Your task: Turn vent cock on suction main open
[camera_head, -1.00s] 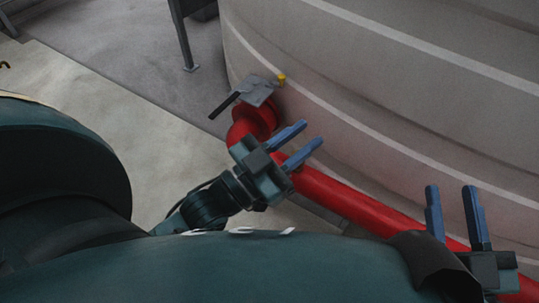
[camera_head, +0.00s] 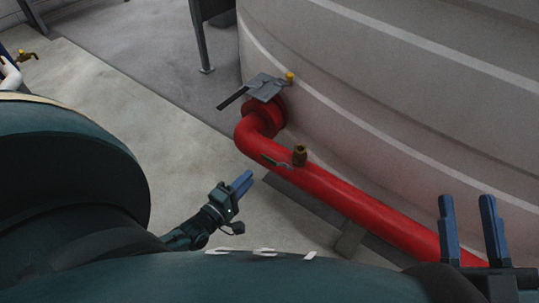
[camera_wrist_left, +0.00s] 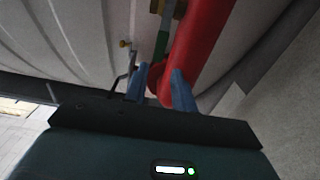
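The suction main is a red pipe (camera_head: 335,190) running along the foot of the pale tank. A small brass vent cock (camera_head: 299,155) stands on it, with a thin lever (camera_head: 275,161) reaching left along the pipe. In the left wrist view a brass fitting (camera_wrist_left: 157,6) and a green handle (camera_wrist_left: 164,42) show beside the red pipe (camera_wrist_left: 203,40). My left gripper (camera_head: 242,182) is lower left of the cock, apart from the pipe. Its blue fingers (camera_wrist_left: 160,88) stand apart with nothing held. My right gripper (camera_head: 468,212) is open and empty at lower right.
A grey valve with a black handle (camera_head: 232,99) and a yellow knob (camera_head: 289,76) sits at the pipe's flange. The tank (camera_head: 400,90) fills the right. A pipe support (camera_head: 350,238) stands below the pipe. Bare floor (camera_head: 150,120) lies left.

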